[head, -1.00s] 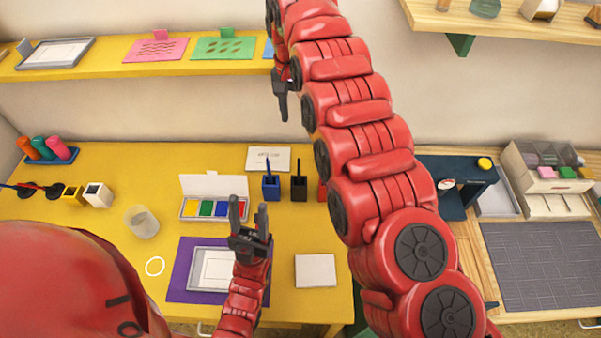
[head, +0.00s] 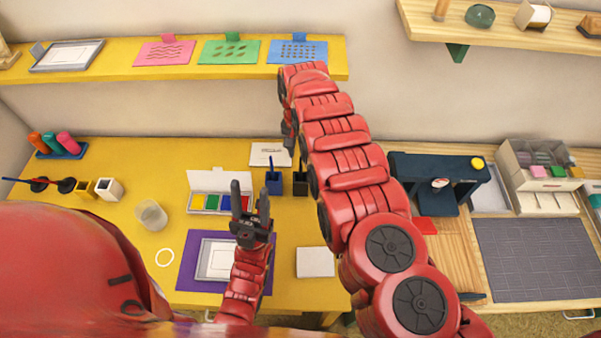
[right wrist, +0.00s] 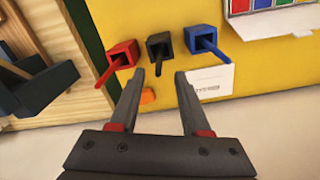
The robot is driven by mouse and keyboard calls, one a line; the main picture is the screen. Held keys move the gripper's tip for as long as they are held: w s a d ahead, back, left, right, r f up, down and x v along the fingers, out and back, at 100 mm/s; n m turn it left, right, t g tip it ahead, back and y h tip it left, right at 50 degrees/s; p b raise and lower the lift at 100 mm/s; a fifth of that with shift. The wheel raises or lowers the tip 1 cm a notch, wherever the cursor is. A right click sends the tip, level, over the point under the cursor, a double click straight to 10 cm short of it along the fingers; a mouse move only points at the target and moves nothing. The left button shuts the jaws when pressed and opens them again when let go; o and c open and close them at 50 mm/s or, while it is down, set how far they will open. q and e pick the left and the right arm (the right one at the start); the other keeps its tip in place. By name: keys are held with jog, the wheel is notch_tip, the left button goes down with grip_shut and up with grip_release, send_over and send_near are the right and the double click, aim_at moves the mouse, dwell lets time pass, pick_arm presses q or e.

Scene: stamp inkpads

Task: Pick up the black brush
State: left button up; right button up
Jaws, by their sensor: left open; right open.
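The black brush (right wrist: 158,64) stands in a black square holder (right wrist: 159,44), between a red holder (right wrist: 122,50) and a blue holder (right wrist: 203,37) in the right wrist view. In the head view the black holder (head: 300,189) shows beside my right arm, but I cannot make out the brush clearly. My right gripper (right wrist: 161,74) is open and empty, its fingertips pointing towards the black brush and apart from it. In the head view my right gripper (head: 290,143) is above the holders. My left gripper (head: 249,194) is open and empty over the yellow table.
A blue brush (head: 271,162) stands in the blue holder (head: 273,186). A white card (head: 267,152) lies behind the holders. A paint box (head: 212,203) and a purple mat (head: 188,270) are near my left gripper. A yellow shelf (head: 200,72) hangs above the table's back.

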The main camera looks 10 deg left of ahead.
aim_at(301, 168)
jog(key=shift+s+d+f, duration=0.1)
jog(key=shift+d+f, duration=0.05)
jog(key=shift+f, duration=0.45)
jog(key=shift+d+f, duration=0.1)
jog(key=shift+f, duration=0.45)
jog(key=shift+a+f, duration=0.1)
jog(key=shift+f, duration=0.5)
jog(key=shift+r, duration=0.1)
grip_shut()
